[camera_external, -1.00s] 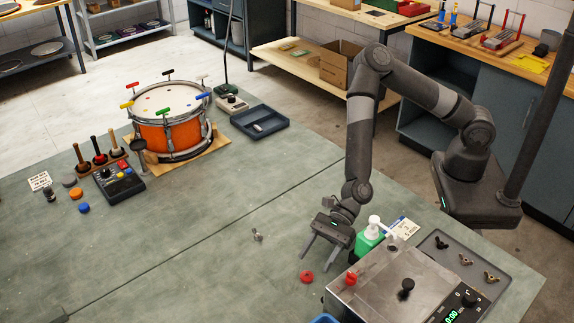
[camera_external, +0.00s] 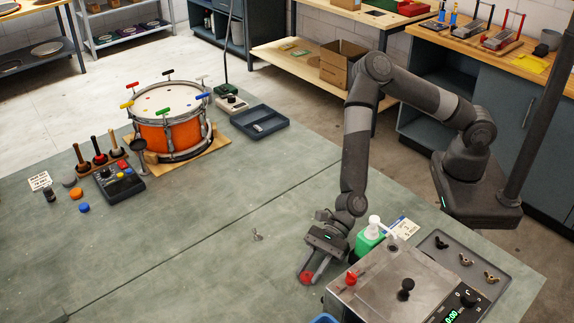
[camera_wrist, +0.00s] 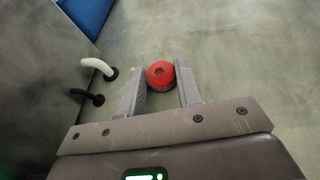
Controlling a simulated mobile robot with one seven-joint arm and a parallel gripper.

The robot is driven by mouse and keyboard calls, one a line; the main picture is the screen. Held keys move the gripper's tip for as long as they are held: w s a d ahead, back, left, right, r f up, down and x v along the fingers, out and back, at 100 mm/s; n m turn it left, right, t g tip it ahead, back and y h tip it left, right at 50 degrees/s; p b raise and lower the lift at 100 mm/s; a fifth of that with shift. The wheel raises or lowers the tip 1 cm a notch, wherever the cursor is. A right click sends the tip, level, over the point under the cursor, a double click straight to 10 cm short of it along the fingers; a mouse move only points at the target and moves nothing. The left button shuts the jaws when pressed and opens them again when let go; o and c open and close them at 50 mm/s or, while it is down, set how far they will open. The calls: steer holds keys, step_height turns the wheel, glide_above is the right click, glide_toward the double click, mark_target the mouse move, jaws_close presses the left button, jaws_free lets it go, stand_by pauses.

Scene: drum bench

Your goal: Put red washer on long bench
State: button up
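The red washer (camera_external: 306,277) is at the grey-green bench top (camera_external: 200,250), left of the metal box. My gripper (camera_external: 308,277) points down at it with one finger on each side. In the wrist view the washer (camera_wrist: 160,74) sits between my two fingertips (camera_wrist: 162,78), which appear to touch it on both sides. The washer seems to be still at bench level. The top has a long dark seam across it, and the drum stands on the part beyond the seam. I cannot tell which surface is called the long bench.
A metal box with a display (camera_external: 390,285) stands close right of my gripper. A green pump bottle (camera_external: 368,241) is behind it. An orange drum (camera_external: 172,135) and a blue tray (camera_external: 260,122) stand farther back. The middle is clear.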

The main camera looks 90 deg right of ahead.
steer(key=c, duration=0.4)
steer(key=shift+c, duration=0.2)
steer(key=shift+r, duration=0.1)
